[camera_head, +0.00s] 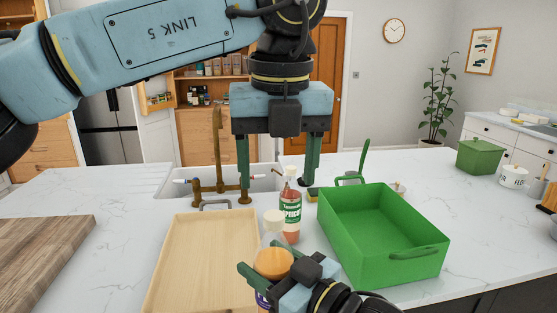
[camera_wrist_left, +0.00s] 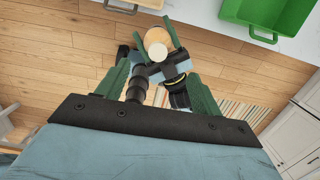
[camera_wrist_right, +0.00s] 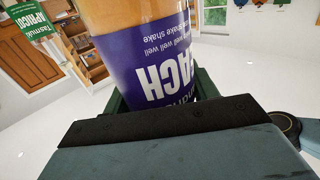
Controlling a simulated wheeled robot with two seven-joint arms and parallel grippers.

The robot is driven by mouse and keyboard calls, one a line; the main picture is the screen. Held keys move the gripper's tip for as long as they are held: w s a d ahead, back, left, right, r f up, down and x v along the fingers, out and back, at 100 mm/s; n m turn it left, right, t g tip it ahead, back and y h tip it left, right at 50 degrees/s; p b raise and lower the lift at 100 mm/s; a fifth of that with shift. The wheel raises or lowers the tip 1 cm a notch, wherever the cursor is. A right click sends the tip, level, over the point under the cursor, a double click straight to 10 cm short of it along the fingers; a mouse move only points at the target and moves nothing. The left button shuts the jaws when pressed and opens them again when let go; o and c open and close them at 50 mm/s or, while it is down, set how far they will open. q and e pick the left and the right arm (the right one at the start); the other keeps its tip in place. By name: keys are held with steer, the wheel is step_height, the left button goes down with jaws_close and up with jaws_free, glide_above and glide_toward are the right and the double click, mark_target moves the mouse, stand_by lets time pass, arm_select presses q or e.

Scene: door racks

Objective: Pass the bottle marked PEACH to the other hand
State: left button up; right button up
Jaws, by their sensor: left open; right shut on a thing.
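The PEACH bottle, with orange contents (camera_head: 273,262), a pale cap (camera_head: 273,219) and a purple label (camera_wrist_right: 150,65), is upright at the front centre of the head view. My right gripper (camera_head: 278,272) is shut around its body; in the right wrist view the label reads "...ACH". My left gripper (camera_head: 278,188) is open and empty, fingers pointing down, higher than the bottle and farther back in the head view. The left wrist view looks down on the bottle's cap (camera_wrist_left: 157,52), beyond the left fingers and apart from them. The bottle's lower part is mostly hidden in the head view.
An apricot bottle (camera_head: 290,215) stands on the counter behind the PEACH bottle. A wooden tray (camera_head: 180,260) lies left and a green crate (camera_head: 385,265) right. A sink with a brass faucet (camera_head: 219,150) is behind. A cutting board (camera_head: 45,245) lies far left.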

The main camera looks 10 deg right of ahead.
mark_target(277, 216)
arm_select(q)
steer(key=f, duration=0.3)
steer(key=w+f, duration=0.1)
steer(key=f, duration=0.7)
steer(key=shift+w+f, duration=0.15)
steer(key=shift+w, duration=0.1)
arm_select(e)
steer(key=shift+r, duration=0.1)
arm_select(q)
steer(key=c, duration=1.2)
jaws_close()
arm_select(e)
steer(key=o, duration=1.2)
steer(key=shift+a, duration=0.1)
steer(key=shift+o, duration=1.3)
